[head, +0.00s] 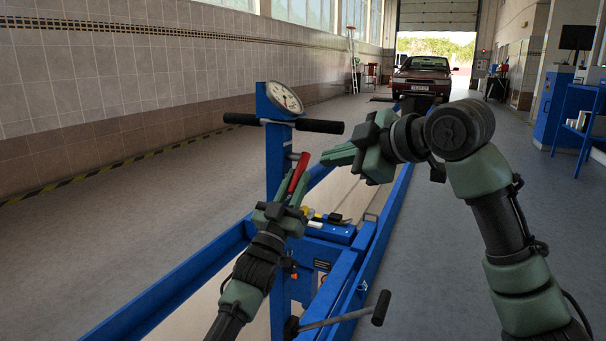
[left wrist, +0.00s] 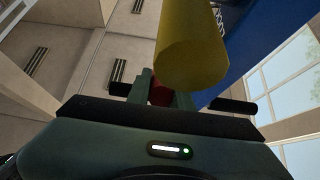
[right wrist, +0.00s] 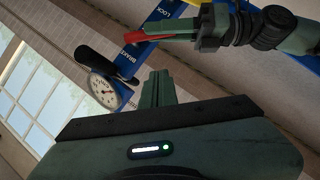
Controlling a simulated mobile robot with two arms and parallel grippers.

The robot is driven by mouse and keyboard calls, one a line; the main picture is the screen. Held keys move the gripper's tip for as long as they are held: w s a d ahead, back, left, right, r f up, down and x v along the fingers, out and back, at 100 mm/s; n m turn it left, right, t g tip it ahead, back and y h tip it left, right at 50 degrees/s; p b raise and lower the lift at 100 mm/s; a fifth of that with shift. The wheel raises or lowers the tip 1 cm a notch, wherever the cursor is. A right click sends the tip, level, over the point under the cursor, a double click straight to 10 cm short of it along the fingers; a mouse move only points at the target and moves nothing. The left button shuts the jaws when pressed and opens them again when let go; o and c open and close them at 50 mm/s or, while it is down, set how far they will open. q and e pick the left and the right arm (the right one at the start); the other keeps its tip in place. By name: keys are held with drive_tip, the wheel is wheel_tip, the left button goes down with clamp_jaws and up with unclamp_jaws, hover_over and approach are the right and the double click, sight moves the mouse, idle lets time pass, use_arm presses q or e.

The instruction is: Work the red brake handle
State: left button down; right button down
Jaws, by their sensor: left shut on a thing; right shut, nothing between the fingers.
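The red brake handle (head: 299,172) is on the blue column (head: 275,150), below the round gauge (head: 285,97). My left gripper (head: 291,189) is shut on it, with fingers on either side of its lower part. In the left wrist view a bit of the red handle (left wrist: 158,95) shows between the fingers. The handle (right wrist: 148,37) also shows in the right wrist view, running out of the left gripper's fingers. My right gripper (head: 326,158) is shut and empty, just right of the column and apart from the handle.
A crossbar with black grips (head: 320,126) sticks out above the handle. A lever with a black grip (head: 381,307) juts out low at the front. A yellow cylinder (left wrist: 190,55) is close to the left wrist camera. The blue frame (head: 372,255) runs back toward a red car (head: 422,80).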

use_arm(q)
drive_tip(key=shift+f, duration=0.1)
use_arm(e)
drive_tip(key=w+d+f+x, duration=0.1)
drive_tip(key=d+x, duration=0.1)
drive_tip(key=x, duration=1)
drive_tip(key=shift+w+a+f, duration=0.2)
drive_tip(key=shift+f, duration=0.3)
